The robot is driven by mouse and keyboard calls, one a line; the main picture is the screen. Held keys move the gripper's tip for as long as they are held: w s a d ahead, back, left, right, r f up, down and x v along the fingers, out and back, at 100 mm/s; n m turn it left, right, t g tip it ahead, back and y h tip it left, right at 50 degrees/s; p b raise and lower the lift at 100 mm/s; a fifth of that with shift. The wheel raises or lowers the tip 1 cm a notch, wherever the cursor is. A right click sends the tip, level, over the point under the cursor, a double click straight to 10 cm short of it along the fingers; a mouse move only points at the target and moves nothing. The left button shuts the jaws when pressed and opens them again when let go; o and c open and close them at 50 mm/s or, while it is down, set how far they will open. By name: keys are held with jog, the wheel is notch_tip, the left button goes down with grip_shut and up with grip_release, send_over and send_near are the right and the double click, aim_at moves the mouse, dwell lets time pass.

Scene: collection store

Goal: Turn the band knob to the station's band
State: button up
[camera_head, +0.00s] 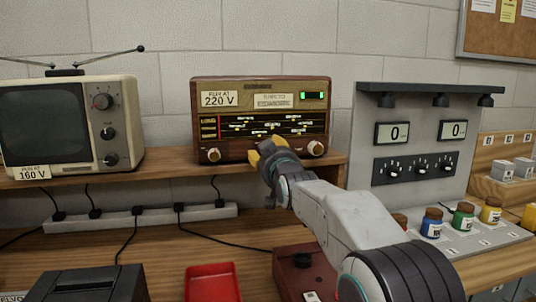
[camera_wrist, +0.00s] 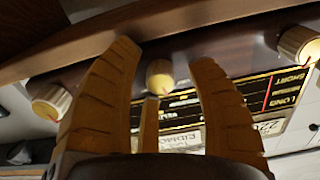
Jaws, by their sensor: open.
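A brown wooden radio (camera_head: 260,86) stands on the shelf, with a lit green display, a "RUN AT 220 V" label and a "TUNE TO" card (camera_head: 273,101) whose station name is too small to read. Its dial (camera_head: 262,124) has several rows; LONG and SHORT are readable in the wrist view (camera_wrist: 284,90). Left (camera_head: 213,155) and right (camera_head: 316,149) knobs show. My gripper (camera_head: 264,151) hides the middle knob, which shows in the wrist view (camera_wrist: 159,76). There my open fingers (camera_wrist: 165,54) lie on either side of it; contact cannot be told. No knob is visibly marked as band.
An old television (camera_head: 68,124) stands left on the shelf (camera_head: 170,162). A grey panel with two meters (camera_head: 418,150) stands right, with bottles (camera_head: 464,217) before it. A power strip (camera_head: 120,219), cables and a red tray (camera_head: 212,283) lie below.

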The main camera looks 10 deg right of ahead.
grip_shut()
dwell(0.3)
jog(key=shift+m, duration=0.3)
jog(key=m+b, duration=0.3)
jog(key=m, duration=0.8)
jog(key=shift+a, duration=0.1)
dwell(0.5)
grip_release()
dwell(0.3)
jog(key=shift+s, duration=0.1)
